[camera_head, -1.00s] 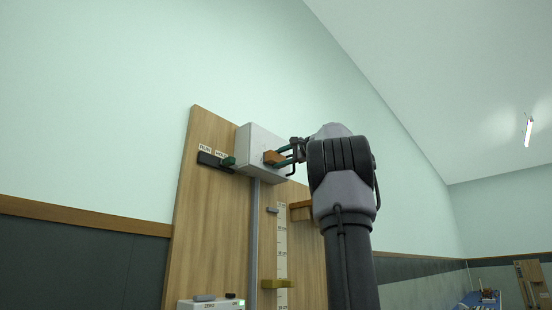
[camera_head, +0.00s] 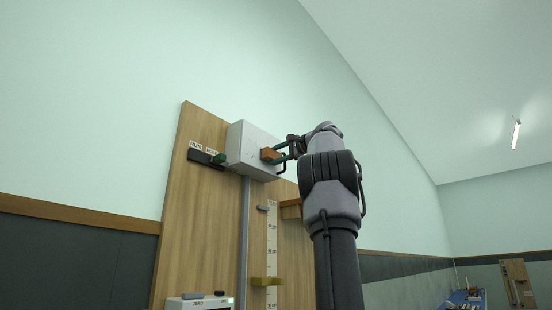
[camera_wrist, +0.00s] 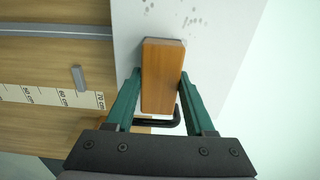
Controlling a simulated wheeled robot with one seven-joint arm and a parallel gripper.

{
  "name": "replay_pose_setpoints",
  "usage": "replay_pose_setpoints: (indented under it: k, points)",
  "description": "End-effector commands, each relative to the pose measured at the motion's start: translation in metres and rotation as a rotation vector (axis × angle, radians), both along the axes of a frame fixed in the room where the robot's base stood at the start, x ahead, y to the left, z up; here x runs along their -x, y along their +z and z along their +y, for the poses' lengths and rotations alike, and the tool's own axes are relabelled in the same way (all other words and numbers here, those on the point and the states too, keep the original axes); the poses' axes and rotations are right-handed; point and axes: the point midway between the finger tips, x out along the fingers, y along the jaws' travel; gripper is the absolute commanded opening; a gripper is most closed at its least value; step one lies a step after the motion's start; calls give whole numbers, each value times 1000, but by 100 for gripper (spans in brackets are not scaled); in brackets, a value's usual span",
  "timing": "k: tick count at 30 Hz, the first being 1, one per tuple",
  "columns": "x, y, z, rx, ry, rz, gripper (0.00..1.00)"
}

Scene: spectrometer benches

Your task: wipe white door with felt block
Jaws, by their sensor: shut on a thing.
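The white door (camera_head: 251,141) is the front of a white box mounted high on a wooden panel. In the wrist view the white door (camera_wrist: 215,50) carries small grey specks near the top. My gripper (camera_head: 279,152) is shut on the felt block (camera_head: 268,154), an orange-brown block. In the wrist view the felt block (camera_wrist: 163,80) sits between the green fingers of my gripper (camera_wrist: 160,95), with its far end at the door's face. I cannot tell whether it presses on the door. A black handle shows beside the block, partly hidden by it.
A white device (camera_head: 200,303) stands below.

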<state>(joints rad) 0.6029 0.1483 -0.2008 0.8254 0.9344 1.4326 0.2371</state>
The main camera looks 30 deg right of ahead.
Motion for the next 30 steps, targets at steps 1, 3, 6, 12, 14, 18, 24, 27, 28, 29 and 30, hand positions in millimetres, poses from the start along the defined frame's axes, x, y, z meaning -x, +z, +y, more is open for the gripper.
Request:
replay_pose_setpoints:
  k: [1, 3, 6, 12, 14, 18, 24, 27, 28, 29, 30]
  points:
    - [3, 1, 7, -1, 4, -2, 10]
    - [5, 1, 13, -1, 5, -2, 10]
    - [8, 1, 21, 1, 4, -1, 10]
    - [12, 0, 31, 0, 2, 0, 10]
    - [13, 0, 32, 0, 2, 0, 10]
    - [14, 0, 36, 0, 2, -1, 10]
    - [19, 1, 52, -1, 5, -2, 10]
    - [21, 1, 60, 1, 4, -1, 10]
    - [22, 1, 63, 1, 4, -1, 10]
    - [22, 1, 65, 1, 5, -1, 10]
    - [23, 0, 68, 0, 5, -1, 10]
